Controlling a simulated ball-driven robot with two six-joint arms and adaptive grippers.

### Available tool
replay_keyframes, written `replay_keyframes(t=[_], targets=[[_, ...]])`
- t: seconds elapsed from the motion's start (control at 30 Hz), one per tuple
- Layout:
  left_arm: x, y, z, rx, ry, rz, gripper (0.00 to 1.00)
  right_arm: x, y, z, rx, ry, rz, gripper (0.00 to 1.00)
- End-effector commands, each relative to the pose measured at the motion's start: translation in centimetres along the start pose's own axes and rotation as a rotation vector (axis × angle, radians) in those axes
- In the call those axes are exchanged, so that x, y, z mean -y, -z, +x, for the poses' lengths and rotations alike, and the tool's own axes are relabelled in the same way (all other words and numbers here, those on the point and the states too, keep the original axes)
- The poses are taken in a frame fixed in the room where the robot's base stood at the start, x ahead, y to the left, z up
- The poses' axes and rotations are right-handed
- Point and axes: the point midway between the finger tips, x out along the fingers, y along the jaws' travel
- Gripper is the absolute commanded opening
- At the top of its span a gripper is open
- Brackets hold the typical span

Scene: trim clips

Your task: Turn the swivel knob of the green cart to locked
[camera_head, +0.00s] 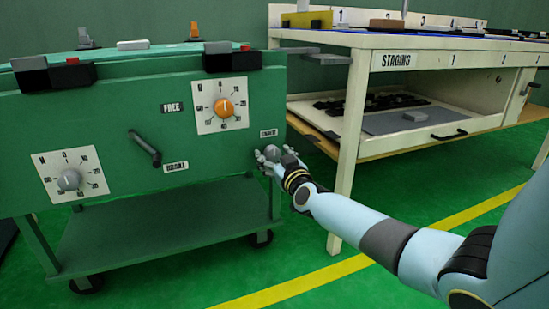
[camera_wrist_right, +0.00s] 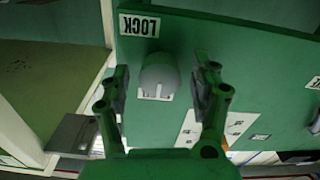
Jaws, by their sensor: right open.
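The green cart (camera_head: 120,120) stands at the left, its front panel facing me. A grey swivel knob (camera_wrist_right: 160,75) sticks out from the panel beside a LOCK label (camera_wrist_right: 140,25), which looks upside down in the right wrist view. A white marked patch shows partly behind the knob; which way the knob is turned I cannot tell. My right gripper (camera_wrist_right: 163,82) is open, with one finger on each side of the knob and small gaps visible. In the head view the right gripper (camera_head: 271,158) is at the panel's lower right corner and partly covers the knob. My left gripper is not in view.
The panel also carries an orange dial (camera_head: 224,107), a grey dial (camera_head: 69,180) and a dark lever (camera_head: 145,148) between FREE and another label. A cream STAGING table (camera_head: 347,150) stands close right of the cart. Green floor with a yellow line (camera_head: 300,285) is open in front.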

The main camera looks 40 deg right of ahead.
Motion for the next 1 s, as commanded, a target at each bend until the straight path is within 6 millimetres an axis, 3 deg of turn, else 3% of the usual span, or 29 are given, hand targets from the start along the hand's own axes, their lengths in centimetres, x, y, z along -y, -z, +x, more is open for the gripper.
replay_keyframes(t=[0.07,0.5,0.77,1.0], targets=[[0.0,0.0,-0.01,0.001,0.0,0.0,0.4,-0.01,0.01,-0.01,0.0,0.0,0.0,0.63],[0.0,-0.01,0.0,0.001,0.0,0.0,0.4,0.0,-0.02,-0.04,0.0,0.0,0.0,0.07],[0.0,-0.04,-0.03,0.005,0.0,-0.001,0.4,0.01,-0.02,-0.05,0.0,0.0,0.025,0.07],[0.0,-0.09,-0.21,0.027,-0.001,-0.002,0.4,0.02,0.03,-0.05,0.0,0.0,0.146,0.07]])
